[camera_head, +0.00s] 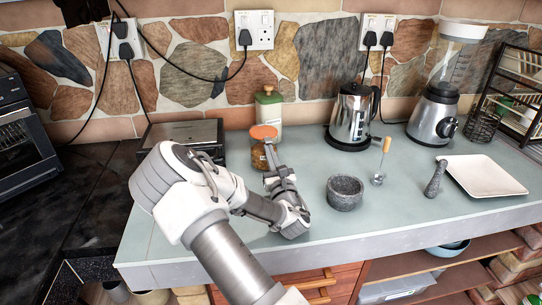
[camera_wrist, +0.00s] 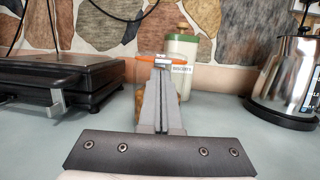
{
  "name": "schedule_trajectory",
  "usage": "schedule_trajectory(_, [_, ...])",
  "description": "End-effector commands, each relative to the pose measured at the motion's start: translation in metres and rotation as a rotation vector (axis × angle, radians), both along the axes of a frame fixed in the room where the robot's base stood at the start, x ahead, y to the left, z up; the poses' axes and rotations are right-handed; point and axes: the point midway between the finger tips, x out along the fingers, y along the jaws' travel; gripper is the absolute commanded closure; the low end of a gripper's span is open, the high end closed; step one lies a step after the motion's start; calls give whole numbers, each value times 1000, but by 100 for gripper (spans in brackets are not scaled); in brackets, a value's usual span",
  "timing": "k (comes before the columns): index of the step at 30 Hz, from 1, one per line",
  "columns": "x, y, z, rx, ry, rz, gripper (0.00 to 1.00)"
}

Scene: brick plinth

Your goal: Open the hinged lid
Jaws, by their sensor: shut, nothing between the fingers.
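A squat glass jar (camera_head: 258,158) with a round orange lid (camera_head: 263,131) stands on the counter; the lid looks closed. My gripper (camera_head: 269,148) is at the near side of the jar with its fingers together and empty. In the wrist view the shut fingertips (camera_wrist: 160,62) overlap the orange lid (camera_wrist: 133,58) and hide the jar's middle; I cannot tell whether they touch it. A dark flat appliance (camera_head: 190,136) with a closed top lies left of the jar. In the wrist view its front handle (camera_wrist: 57,101) faces me.
A green-lidded canister (camera_head: 268,108) stands behind the jar. A steel kettle (camera_head: 351,116) and blender (camera_head: 434,112) stand to the right. A stone mortar (camera_head: 345,193), whisk (camera_head: 380,172), pestle (camera_head: 434,180) and white plate (camera_head: 482,174) lie nearer. The counter between mortar and kettle is clear.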

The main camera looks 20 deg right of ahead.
Motion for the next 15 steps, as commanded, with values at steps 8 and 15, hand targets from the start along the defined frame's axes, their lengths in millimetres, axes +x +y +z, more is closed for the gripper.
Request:
schedule_trajectory(8, [-1, 0, 2, 1, 6, 0, 100])
schedule_trajectory(15, [-2, 0, 9, 5, 48, -1, 100])
